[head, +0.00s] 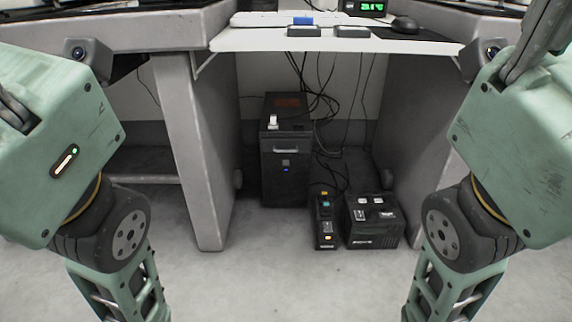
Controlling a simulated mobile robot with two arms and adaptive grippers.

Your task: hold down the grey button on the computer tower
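The computer tower (272,185) is a dark upright box on the floor under the desk, near the middle of the head view. Its front faces me, with a light handle bar across the upper part. A small grey square (285,162) on the front looks like the grey button. A blue light (286,170) glows just below it. Both my arms hang at the sides of the view, well apart from the tower. Their lower ends run out of the bottom edge, so neither gripper shows.
A black box (374,238) and a narrow dark unit (325,236) stand on the floor right of the tower. Cables (318,95) hang behind them. Grey desk legs (195,150) flank the space under the white shelf (260,41). The floor in front is clear.

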